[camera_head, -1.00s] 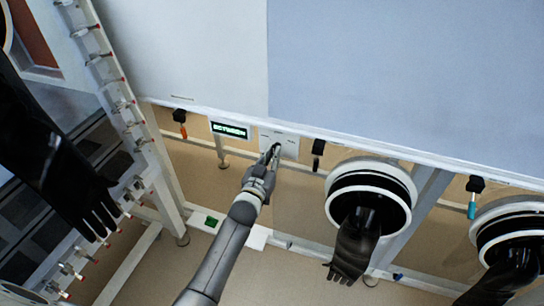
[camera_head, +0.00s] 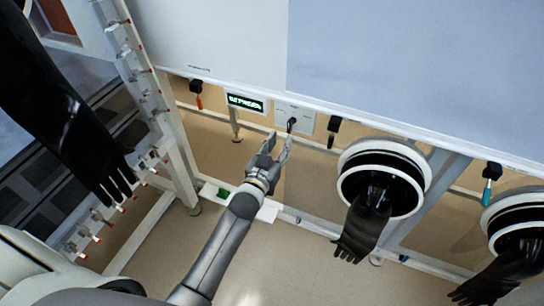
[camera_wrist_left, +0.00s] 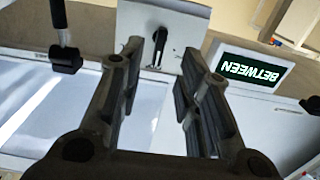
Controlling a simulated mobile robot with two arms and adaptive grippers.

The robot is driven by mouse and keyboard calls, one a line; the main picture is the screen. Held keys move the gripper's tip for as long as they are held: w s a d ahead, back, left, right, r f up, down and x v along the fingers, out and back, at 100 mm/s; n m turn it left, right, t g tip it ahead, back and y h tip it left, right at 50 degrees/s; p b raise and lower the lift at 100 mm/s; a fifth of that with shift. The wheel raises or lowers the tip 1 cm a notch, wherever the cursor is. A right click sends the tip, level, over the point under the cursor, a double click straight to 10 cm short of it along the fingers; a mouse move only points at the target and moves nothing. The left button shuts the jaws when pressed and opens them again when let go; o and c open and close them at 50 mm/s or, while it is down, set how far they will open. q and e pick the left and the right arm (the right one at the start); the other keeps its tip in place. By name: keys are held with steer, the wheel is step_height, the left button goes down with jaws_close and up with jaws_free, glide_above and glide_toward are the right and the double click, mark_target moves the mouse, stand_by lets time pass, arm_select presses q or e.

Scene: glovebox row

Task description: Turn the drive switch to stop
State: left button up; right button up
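The drive switch is a black handle (camera_head: 292,124) on a pale plate (camera_head: 300,113) below the white panel edge. It also shows in the left wrist view as a black lever (camera_wrist_left: 158,53), roughly upright in that picture. Beside it, a small display (camera_head: 246,103) has glowing green letters; in the left wrist view the display (camera_wrist_left: 252,70) reads BETWEEN, upside down. My left gripper (camera_head: 279,139) is open and empty, just short of the handle and apart from it. Its fingers (camera_wrist_left: 168,70) stand either side of the lever's line. My right gripper is not in view.
Black glove ports (camera_head: 384,160) with hanging gloves (camera_head: 362,230) are to the right. A long black glove (camera_head: 75,125) hangs at left beside a white frame with several red-tipped fittings. Hanging tools (camera_head: 333,130) flank the switch. Floor below is mostly clear.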

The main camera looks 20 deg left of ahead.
arm_select(q)
steer(key=s, duration=0.5)
steer(key=shift+s+a, duration=0.1)
steer(key=shift+s, duration=0.3)
stand_by(0.4)
steer(key=s+f+g, duration=0.3)
steer(key=s+f, duration=0.3)
steer(key=f, duration=0.5)
steer(key=s+d+f+m+g+p, duration=0.1)
steer(key=s+f+g, duration=0.3)
steer(key=f, duration=0.7)
steer(key=s+f+g, duration=0.2)
steer(key=s+f, duration=0.5)
steer(key=f, duration=0.4)
steer(key=s+a+f+g, duration=0.1)
steer(key=s+f, duration=0.3)
steer(key=s, duration=0.6)
steer(key=s+a+f+g, duration=0.2)
steer(key=s+f+g, duration=0.2)
steer(key=s, duration=0.6)
steer(key=s+a+f+m+g, duration=0.1)
steer(key=s+f+g, duration=0.2)
steer(key=s+f, duration=0.3)
steer(key=s, duration=0.3)
steer(key=shift+s+a+f+y+p, duration=0.2)
steer(key=shift+s+y+p, duration=0.1)
steer(key=shift+s, duration=0.1)
steer(key=shift+r, duration=0.1)
